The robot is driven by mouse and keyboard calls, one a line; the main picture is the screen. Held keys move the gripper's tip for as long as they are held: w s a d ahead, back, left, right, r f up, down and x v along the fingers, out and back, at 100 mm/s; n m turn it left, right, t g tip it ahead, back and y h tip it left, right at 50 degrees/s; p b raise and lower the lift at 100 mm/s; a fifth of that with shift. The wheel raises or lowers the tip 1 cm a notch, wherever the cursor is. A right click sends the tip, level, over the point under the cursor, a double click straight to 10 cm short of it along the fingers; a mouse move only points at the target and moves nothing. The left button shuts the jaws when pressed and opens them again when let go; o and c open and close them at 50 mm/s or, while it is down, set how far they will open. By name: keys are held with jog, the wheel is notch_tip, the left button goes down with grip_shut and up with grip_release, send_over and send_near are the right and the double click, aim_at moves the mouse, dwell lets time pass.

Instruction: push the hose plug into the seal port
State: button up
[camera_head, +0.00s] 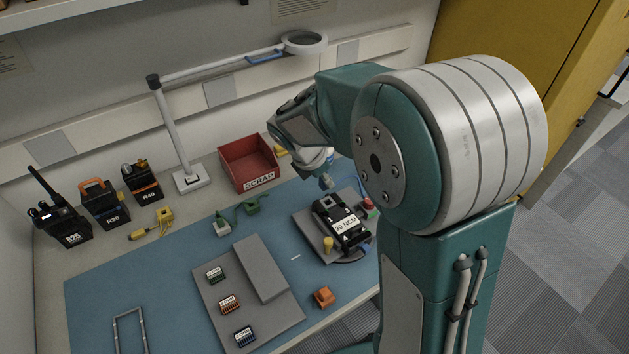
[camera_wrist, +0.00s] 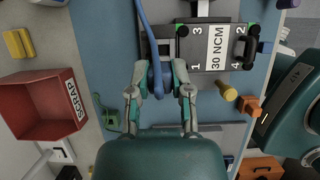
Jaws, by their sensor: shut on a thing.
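My gripper (camera_wrist: 160,70) is shut on the blue hose plug (camera_wrist: 158,84), which sits between its two fingers in the wrist view. The blue hose (camera_wrist: 145,25) runs from it toward the top of the picture. The black radio (camera_wrist: 211,47), labelled 30 NCM, lies just beyond and to the right of the fingertips. In the head view my gripper (camera_head: 326,182) is above the far left side of the radio (camera_head: 340,222), and the plug is hard to make out. I cannot clearly pick out the seal port; the radio's edge near the plug is partly covered by the fingers.
A red scrap bin (camera_head: 249,164) stands behind the blue mat (camera_head: 110,285), beside a lamp stand (camera_head: 189,179). A grey tray (camera_head: 228,322) with small connector blocks lies in front. An orange block (camera_head: 323,297) and yellow knob (camera_head: 328,244) are near the radio.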

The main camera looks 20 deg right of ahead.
aim_at(325, 189)
jog(key=shift+d+f, duration=0.15)
jog(key=shift+d, duration=0.4)
jog(key=shift+d+f, duration=0.15)
jog(key=shift+d, duration=0.35)
jog(key=shift+d+f, duration=0.25)
jog(key=shift+f, duration=0.3)
jog(key=a+f, duration=0.2)
jog(key=shift+a, duration=0.3)
jog(key=shift+d+f, duration=0.1)
jog(key=shift+d, duration=0.85)
jog(key=shift+a, duration=0.85)
jog(key=shift+d, duration=0.4)
jog(key=shift+d, duration=0.2)
